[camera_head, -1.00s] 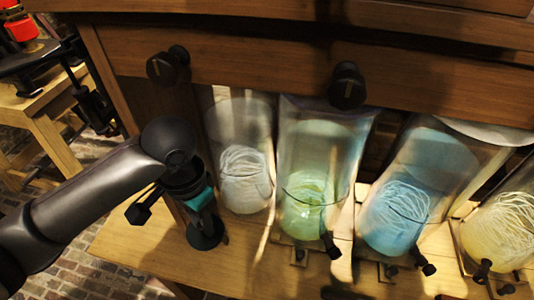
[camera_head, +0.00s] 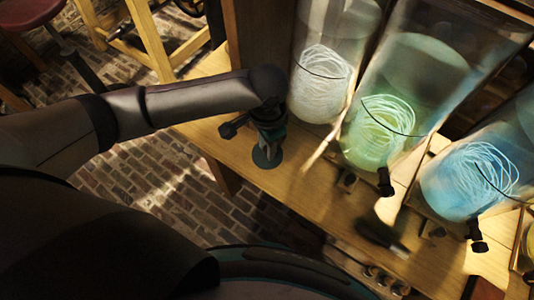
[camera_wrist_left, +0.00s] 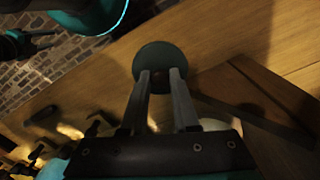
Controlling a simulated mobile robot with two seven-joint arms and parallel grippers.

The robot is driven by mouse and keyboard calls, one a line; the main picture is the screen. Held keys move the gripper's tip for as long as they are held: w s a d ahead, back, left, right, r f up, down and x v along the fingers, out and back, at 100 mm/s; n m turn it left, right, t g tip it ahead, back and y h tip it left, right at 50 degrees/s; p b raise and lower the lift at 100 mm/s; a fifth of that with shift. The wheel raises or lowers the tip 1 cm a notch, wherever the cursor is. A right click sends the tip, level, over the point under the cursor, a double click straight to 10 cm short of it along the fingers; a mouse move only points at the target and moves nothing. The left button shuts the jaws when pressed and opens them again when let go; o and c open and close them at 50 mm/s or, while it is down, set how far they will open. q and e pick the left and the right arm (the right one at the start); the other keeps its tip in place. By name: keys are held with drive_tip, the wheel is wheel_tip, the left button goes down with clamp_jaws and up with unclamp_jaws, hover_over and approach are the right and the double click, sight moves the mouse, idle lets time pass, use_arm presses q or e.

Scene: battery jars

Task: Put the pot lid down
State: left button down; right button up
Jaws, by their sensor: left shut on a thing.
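The pot lid (camera_head: 267,156) is a small, dark teal round disc. It also shows in the left wrist view (camera_wrist_left: 160,58), at the tips of the two fingers. My left gripper (camera_head: 268,138) is shut on it. In the head view the lid appears over the left end of the wooden bench, in front of the pale jar. I cannot tell whether it touches the wood. The gripper hides the lid's middle.
A pale jar (camera_head: 322,85), a green jar (camera_head: 378,135) and a blue jar (camera_head: 465,185) stand in a row on the bench (camera_head: 312,190), with dark taps in front. A blurred dark object (camera_head: 380,238) lies nearer the front edge. Brick floor (camera_head: 150,180) lies left.

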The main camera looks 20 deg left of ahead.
use_arm(q)
wheel_tip(320, 180, down, 4)
drive_tip(key=shift+r+b, duration=0.1)
drive_tip(key=shift+b, duration=0.6)
drive_tip(key=shift+f, duration=0.3)
drive_tip(key=c, duration=1)
unclamp_jaws()
drive_tip(key=o, duration=0.3)
drive_tip(key=shift+o, duration=0.2)
wheel_tip(320, 180, up, 11)
drive_tip(key=p, duration=0.4)
drive_tip(key=shift+r, duration=0.7)
